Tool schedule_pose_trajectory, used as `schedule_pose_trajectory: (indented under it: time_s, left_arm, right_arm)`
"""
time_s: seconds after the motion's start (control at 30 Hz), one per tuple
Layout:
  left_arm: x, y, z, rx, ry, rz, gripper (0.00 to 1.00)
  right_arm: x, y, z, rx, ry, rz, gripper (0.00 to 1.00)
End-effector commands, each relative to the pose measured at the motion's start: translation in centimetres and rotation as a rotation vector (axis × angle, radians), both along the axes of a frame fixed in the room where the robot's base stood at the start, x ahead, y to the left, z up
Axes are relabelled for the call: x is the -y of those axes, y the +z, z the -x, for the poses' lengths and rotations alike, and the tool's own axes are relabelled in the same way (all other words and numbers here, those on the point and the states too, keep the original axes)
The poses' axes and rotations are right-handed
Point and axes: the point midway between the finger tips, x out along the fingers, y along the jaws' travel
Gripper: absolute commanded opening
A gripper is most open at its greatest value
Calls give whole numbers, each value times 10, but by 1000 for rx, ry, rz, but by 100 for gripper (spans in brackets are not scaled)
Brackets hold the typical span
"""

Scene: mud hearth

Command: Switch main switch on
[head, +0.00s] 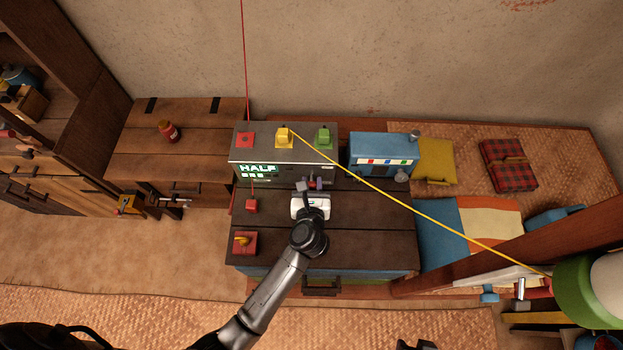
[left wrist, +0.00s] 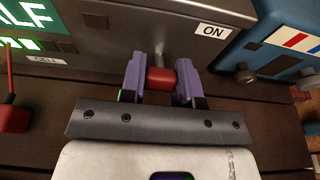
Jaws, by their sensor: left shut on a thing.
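The grey box (head: 272,155) stands at the back of the dark wooden chest, with a lit green "HALF" display (head: 257,169) on its front. The main switch shows in the left wrist view as a red handle (left wrist: 161,79) on a metal stem out of the box front. An "ON" label (left wrist: 213,31) is to its upper right. My left gripper (head: 314,184) has its purple fingers on both sides of the red handle, shut on it. In the head view the gripper mostly hides the handle. A dark part, possibly my right gripper (head: 416,345), barely shows at the bottom edge.
A red plug-like block (head: 251,206) and a red box with a yellow knob (head: 244,243) are on the chest's left side. A blue box (head: 381,155) stands right of the grey box. A yellow cord (head: 420,205) runs from the yellow block (head: 284,138) to the lower right.

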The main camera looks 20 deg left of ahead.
Motion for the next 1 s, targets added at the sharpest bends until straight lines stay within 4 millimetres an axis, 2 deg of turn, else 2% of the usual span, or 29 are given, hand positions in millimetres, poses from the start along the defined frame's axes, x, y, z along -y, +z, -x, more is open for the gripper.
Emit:
schedule_pose_trajectory:
  time_s: [0.33,0.37,0.6,1.0]
  left_arm:
    - [0,0,0,-3,1,3,6]
    - [0,0,0,-3,1,3,32]
    - [0,0,0,-3,1,3,55]
    - [0,0,0,-2,0,2,55]
  right_arm:
    - [0,1,0,-1,0,0,55]
    - [0,1,0,-1,0,0,55]
    - [0,1,0,-1,0,0,55]
    - [0,1,0,-1,0,0,55]
